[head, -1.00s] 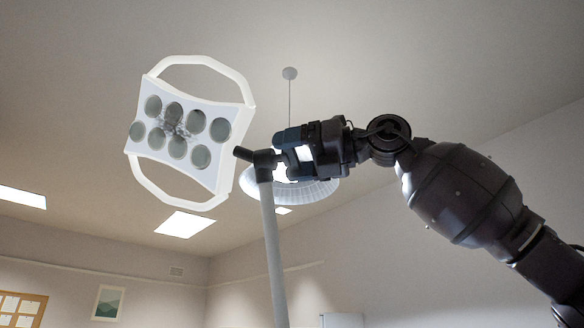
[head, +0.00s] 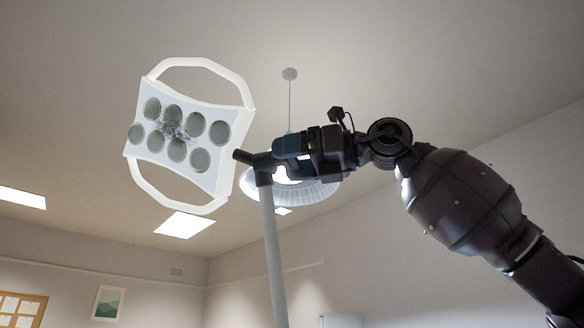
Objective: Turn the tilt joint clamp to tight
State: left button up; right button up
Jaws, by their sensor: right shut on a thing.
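A white lamp head (head: 183,130) with several round dark lenses and two looped handles hangs at the upper left. A grey pole (head: 272,262) rises to a dark joint at its top (head: 257,158), just right of the lamp head; this looks like the tilt joint. My right gripper (head: 287,146) comes in from the right and is shut at the right side of this joint. The clamp it holds is mostly hidden by the fingers, so its setting cannot be read. My left gripper is not in view.
A round pendant lamp (head: 318,192) hangs behind the gripper on a thin cord from the ceiling. Lit ceiling panels (head: 186,225) are at the left. A framed picture (head: 108,303) and a notice board (head: 18,310) are on the far wall.

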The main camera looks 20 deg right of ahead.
jog(key=o, duration=0.9)
jog(key=shift+s+d, duration=0.1)
pick_arm(q)
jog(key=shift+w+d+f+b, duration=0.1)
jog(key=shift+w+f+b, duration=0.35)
jog(key=shift+b, duration=0.6)
pick_arm(e)
jog(key=shift+v, duration=5.3)
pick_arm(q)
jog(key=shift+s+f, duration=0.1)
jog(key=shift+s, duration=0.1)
